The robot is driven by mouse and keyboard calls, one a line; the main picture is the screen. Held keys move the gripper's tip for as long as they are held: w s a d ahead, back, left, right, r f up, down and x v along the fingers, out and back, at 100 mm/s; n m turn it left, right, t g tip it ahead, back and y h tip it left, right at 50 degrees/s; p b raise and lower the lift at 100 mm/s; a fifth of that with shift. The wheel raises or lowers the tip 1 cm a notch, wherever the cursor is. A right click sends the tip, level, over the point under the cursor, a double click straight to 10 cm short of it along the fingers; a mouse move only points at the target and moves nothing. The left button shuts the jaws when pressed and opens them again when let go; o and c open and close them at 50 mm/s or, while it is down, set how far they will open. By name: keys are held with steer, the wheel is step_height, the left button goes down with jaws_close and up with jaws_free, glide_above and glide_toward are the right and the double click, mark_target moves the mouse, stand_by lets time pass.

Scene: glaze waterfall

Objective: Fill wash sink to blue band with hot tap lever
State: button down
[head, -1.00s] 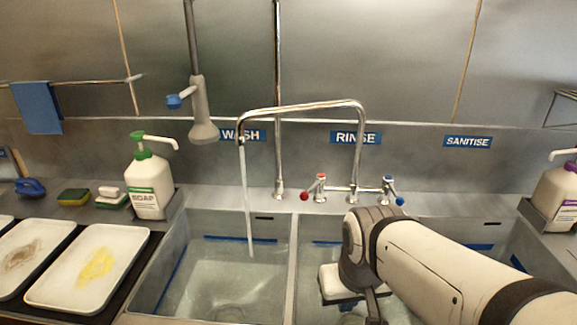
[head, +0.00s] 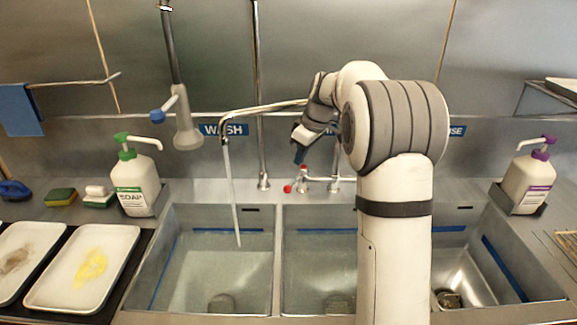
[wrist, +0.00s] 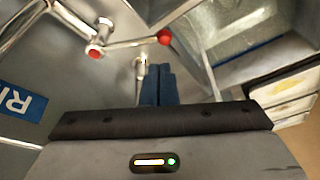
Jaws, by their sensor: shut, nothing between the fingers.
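The wash sink (head: 215,214) is the left basin. A thin stream of water (head: 231,190) runs from the spout (head: 224,128) into it. Clear water covers its floor, and the blue band (head: 168,268) shows on its walls; the surface looks near or below the band, but I cannot tell exactly. The hot tap lever (head: 288,188) has a red ball end, which shows in the wrist view (wrist: 165,37) just beyond my fingertips. My gripper (head: 300,153) is shut and empty, pointing down above and near the lever, with no clear contact.
The cold tap is hidden behind my arm. A soap bottle (head: 136,186) and trays (head: 85,268) stand left; a purple-topped bottle (head: 530,183) stands right. The hanging sprayer (head: 186,130) and the vertical pipe (head: 259,120) are left of my gripper.

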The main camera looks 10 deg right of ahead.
steer(key=n, duration=0.1)
glide_toward(296, 178)
step_height(296, 178, up, 2)
steer(key=a, duration=0.2)
steer(key=p+x, duration=0.2)
steer(key=x, duration=0.7)
steer(key=shift+a+f+p, duration=0.15)
steer(key=shift+f+p, duration=0.15)
steer(key=shift+f, duration=0.1)
